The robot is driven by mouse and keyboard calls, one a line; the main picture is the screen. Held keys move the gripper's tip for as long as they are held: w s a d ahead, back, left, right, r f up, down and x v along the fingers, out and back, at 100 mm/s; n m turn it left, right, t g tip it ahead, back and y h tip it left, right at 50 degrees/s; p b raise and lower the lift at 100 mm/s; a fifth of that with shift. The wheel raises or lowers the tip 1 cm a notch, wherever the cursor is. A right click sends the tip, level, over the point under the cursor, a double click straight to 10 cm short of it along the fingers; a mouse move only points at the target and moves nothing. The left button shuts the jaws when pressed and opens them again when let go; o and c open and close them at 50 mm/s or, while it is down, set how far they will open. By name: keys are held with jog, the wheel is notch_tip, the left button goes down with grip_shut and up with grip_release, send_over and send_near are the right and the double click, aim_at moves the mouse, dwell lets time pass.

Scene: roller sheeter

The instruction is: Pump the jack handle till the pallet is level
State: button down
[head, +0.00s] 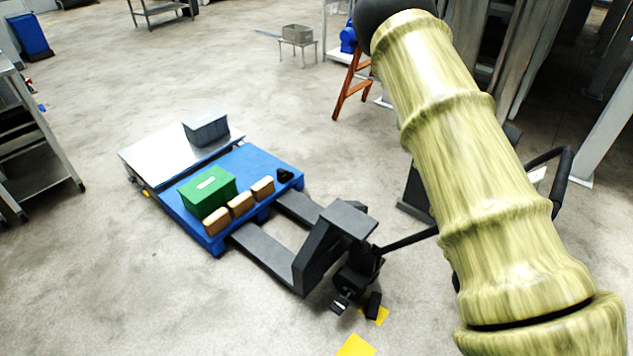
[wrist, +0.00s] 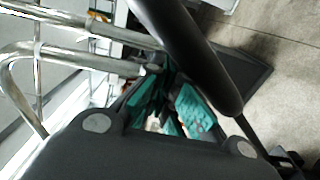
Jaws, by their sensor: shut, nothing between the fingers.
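The blue pallet (head: 272,162) sits on the forks of the black pallet jack (head: 312,240). It carries a green box (head: 207,190), several tan blocks (head: 240,203) and a small black item (head: 285,175). Its far edge is beside a silver platform (head: 160,160); I cannot tell whether their tops match in height. The jack handle's loop (head: 566,165) shows at right, its shaft partly hidden by my arm. In the wrist view the black handle (wrist: 195,50) crosses above my gripper (wrist: 168,78), which is shut and empty. Contact between them is unclear.
A grey bin (head: 206,128) rests on the platform. A metal cart (head: 30,150) stands at left, an orange stepladder (head: 352,85) behind the jack, and grey posts at right. Yellow floor marks (head: 356,346) lie near the jack. Open floor surrounds the left side.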

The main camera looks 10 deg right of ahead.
jog(key=w+a+r+p, duration=0.4)
jog(key=w+a+r, duration=0.1)
jog(key=w+a, duration=0.8)
jog(key=w+a+r+p, duration=0.4)
jog(key=w+a, duration=0.9)
jog(key=w, duration=0.7)
jog(key=shift+a+r, duration=0.2)
jog(key=shift+r, duration=0.4)
jog(key=shift+w+d+f, duration=0.1)
jog(key=s+d, duration=0.3)
jog(key=s, duration=0.1)
jog(key=shift+s+d, duration=0.35)
jog(key=shift+d, duration=0.05)
